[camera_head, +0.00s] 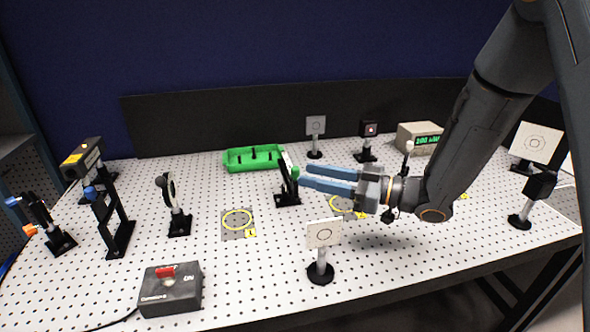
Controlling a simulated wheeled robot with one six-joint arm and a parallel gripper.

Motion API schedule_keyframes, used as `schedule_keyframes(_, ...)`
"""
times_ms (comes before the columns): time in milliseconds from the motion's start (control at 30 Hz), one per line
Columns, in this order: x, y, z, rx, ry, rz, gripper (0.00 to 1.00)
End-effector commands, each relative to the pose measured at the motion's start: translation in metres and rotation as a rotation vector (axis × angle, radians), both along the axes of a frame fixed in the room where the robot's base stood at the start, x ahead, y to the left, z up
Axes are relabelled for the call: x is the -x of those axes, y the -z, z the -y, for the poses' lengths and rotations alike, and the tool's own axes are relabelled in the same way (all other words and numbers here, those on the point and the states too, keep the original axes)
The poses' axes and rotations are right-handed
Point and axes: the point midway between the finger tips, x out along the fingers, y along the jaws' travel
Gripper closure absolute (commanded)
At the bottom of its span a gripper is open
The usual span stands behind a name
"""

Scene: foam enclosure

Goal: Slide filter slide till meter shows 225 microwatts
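The filter slide (287,180) is a dark, tilted holder on a black base, with a pale plate at its top and a green knob (295,172) on its right side. My gripper (304,177) reaches in from the right. Its two blue fingers point left and lie apart with a narrow gap. Their tips are right beside the green knob; I cannot tell if they touch it. The meter (420,138) is a beige box at the back right. Its green display seems to read 200 µW, though the digits are small.
A green tray (253,158) lies behind the slide. A white target card (324,233) on a post stands in front of my arm. A switch box (170,289) with a red switch is at the front left. Several optics stand left; yellow-ringed plates (238,222) lie on the perforated table.

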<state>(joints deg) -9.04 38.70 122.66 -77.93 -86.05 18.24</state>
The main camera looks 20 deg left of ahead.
Motion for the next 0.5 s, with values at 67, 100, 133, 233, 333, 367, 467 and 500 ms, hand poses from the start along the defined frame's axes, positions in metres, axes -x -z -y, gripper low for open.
schedule_keyframes(67, 0.001, -0.001, -0.014, 0.001, -0.003, -0.001, 0.64)
schedule_keyframes(100, 0.000, -0.001, -0.020, 0.001, -0.003, -0.001, 0.64)
schedule_keyframes(133, 0.000, -0.001, -0.025, 0.001, -0.004, 0.000, 0.64)
schedule_keyframes(233, -0.001, -0.001, -0.037, 0.001, -0.002, 0.000, 0.64)
schedule_keyframes(333, -0.002, -0.001, -0.046, 0.001, 0.000, 0.000, 0.64)
schedule_keyframes(367, -0.003, 0.000, -0.048, 0.001, 0.001, 0.000, 0.64)
schedule_keyframes(467, -0.003, 0.000, -0.051, 0.001, 0.001, 0.001, 0.64)
schedule_keyframes(500, -0.003, 0.000, -0.052, 0.002, 0.001, 0.001, 0.64)
